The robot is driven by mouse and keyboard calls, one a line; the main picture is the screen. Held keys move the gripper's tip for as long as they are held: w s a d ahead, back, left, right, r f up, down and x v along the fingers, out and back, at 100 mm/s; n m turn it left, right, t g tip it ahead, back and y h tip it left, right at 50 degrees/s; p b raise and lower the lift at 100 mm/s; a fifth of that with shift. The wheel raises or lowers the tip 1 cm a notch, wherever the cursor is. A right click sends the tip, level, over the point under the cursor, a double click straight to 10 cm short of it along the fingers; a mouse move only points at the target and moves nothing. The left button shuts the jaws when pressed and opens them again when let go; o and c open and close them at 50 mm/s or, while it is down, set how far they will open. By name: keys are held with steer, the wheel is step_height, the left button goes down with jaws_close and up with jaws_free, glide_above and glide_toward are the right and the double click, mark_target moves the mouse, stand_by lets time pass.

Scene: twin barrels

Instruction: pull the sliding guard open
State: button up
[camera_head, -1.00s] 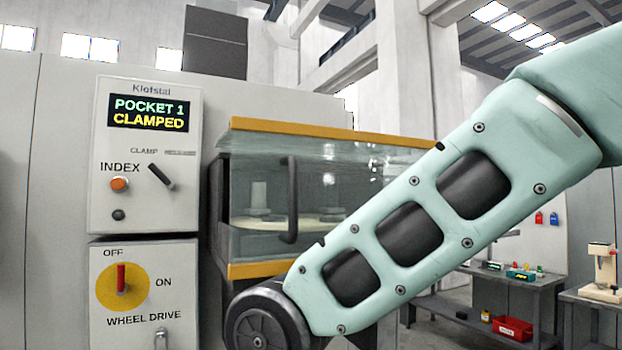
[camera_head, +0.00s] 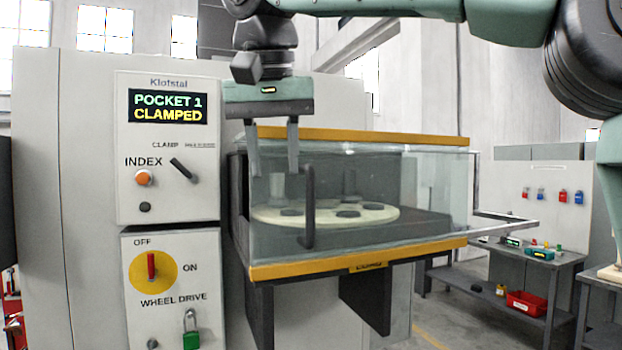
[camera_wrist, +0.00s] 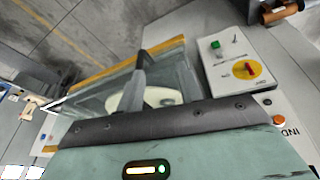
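The sliding guard (camera_head: 420,190) is a clear box front with yellow top and bottom rails. It stands across the front of the pale round wheel with dark pockets (camera_head: 325,215). Its dark upright handle (camera_head: 308,208) is near its left end. My gripper (camera_head: 273,174) points down, open and empty, its two fingers apart, up and left of the handle and overlapping the guard's upper left part in the head view. I cannot tell its depth from the guard. In the wrist view the guard (camera_wrist: 95,95) lies beyond my gripper, with the handle partly hidden behind a finger.
A control panel (camera_head: 168,150) left of the guard reads "POCKET 1 CLAMPED". Below it are a red wheel-drive switch (camera_head: 151,266) at OFF and a green padlock (camera_head: 191,340). A rail frame (camera_head: 505,222) juts out right of the guard. A bench (camera_head: 550,275) stands farther right.

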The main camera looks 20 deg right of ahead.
mark_target(312, 197)
steer(key=d+r+m+h+p, duration=0.1)
steer(key=d+r+m, duration=0.3)
steer(key=r, duration=0.6)
steer(key=shift+t, duration=0.3)
steer(key=x, duration=1.1)
steer(key=p+x, duration=0.1)
steer(key=x, duration=0.5)
steer(key=shift+s+a+f, duration=0.1)
steer(key=shift+s+f, duration=0.1)
steer(key=shift+f, duration=0.25)
jaws_close()
